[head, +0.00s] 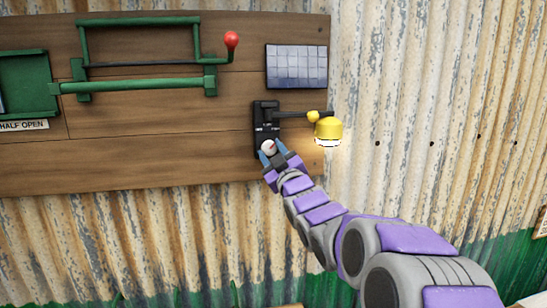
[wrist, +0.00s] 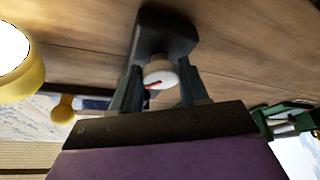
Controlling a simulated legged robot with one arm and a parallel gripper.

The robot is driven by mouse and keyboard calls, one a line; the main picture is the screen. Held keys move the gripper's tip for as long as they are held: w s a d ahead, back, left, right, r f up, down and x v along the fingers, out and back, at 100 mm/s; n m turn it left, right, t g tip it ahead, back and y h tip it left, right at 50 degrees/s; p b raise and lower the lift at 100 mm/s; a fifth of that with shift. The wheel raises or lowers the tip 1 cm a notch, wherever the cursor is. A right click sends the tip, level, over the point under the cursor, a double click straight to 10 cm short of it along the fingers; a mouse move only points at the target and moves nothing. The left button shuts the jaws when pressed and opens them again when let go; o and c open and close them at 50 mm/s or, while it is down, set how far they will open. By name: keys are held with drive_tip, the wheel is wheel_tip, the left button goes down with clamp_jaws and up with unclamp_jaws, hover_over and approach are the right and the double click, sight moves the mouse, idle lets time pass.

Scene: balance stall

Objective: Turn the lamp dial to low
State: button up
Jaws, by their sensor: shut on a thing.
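The lamp dial (head: 269,146) is a small white knob with a red pointer mark, low on a black lamp mount (head: 266,115) fixed to the wooden board. My gripper (head: 270,150) is at the dial with one finger on each side, shut on it. In the wrist view the dial (wrist: 160,74) sits between the fingers of my gripper (wrist: 161,80), its red mark pointing to the lower left. The yellow lamp (head: 328,128) hangs on an arm to the right of the mount and glows; its shade (wrist: 22,75) also shows in the wrist view. I cannot read any dial labels.
A solar panel (head: 296,66) is above the mount. A green frame with a red-knobbed lever (head: 231,40) is at upper left, and a green box with a "HALF OPEN" label (head: 23,125) at far left. The corrugated wall (head: 430,100) to the right is mostly clear.

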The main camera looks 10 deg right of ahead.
drive_tip(key=shift+r, duration=0.25)
drive_tip(key=o, duration=1)
drive_tip(key=shift+w+a+f, duration=0.1)
drive_tip(key=shift+a, duration=0.1)
drive_tip(key=shift+o, duration=0.2)
drive_tip(key=shift+d, duration=0.1)
drive_tip(key=shift+s+d+f, duration=0.1)
drive_tip(key=shift+s+f, duration=0.1)
drive_tip(key=shift+s, duration=0.15)
drive_tip(key=b+v, duration=0.1)
drive_tip(key=v, duration=1.5)
drive_tip(key=shift+s, duration=0.3)
drive_tip(key=shift+f, duration=0.1)
